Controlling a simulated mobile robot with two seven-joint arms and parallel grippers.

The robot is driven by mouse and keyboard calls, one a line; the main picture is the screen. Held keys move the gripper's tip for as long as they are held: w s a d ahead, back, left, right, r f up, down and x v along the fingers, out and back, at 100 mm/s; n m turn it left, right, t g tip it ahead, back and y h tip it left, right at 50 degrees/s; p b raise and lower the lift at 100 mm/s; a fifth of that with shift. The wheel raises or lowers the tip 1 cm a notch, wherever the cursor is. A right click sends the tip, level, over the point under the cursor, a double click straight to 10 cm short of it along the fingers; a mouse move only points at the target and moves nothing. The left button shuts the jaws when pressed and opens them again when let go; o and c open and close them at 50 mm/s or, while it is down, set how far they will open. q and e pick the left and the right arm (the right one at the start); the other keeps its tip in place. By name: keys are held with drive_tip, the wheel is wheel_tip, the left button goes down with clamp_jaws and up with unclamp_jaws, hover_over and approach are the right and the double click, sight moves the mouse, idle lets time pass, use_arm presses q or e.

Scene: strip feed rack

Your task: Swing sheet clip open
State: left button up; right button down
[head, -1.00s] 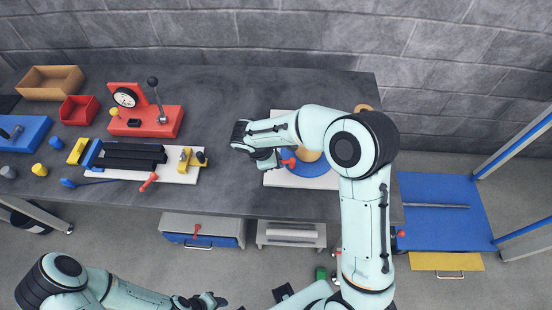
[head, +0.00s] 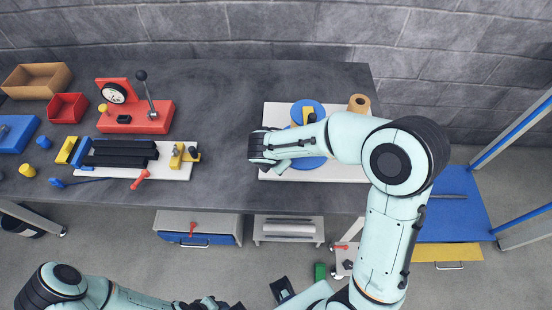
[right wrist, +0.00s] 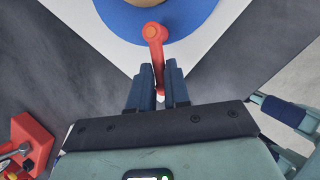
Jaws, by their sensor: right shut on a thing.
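A red lever (right wrist: 155,38) with a round knob end points down between my right gripper's fingers in the right wrist view. I take it as the sheet clip's handle; the clip's body is not clear. My right gripper (right wrist: 157,78) is shut on this lever. In the head view the right gripper (head: 272,162) is at the left edge of a white board (head: 345,173), and the hand hides the lever. A blue disc (right wrist: 185,12) lies just beyond the lever. My left gripper (head: 212,303) is low in the head view, away from the bench, too small to read.
A second blue disc (head: 300,107) and a tan roll (head: 359,102) are at the back of the board. Left on the bench are a red gauge stand (head: 150,118), a white fixture plate (head: 178,174) and bins. The bench between plate and board is clear.

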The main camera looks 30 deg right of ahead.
idle(0.4)
drive_tip(key=c, duration=1.1)
unclamp_jaws()
drive_tip(key=shift+r, duration=0.15)
use_arm(q)
drive_tip(key=shift+w+r+p, duration=0.3)
drive_tip(key=shift+r+p, duration=0.1)
drive_tip(key=shift+r, duration=0.1)
drive_tip(key=shift+w+r+p, duration=0.25)
drive_tip(key=shift+r+p, duration=0.15)
drive_tip(key=shift+r, duration=0.1)
use_arm(e)
drive_tip(key=v, duration=1.3)
drive_tip(key=shift+s, duration=0.1)
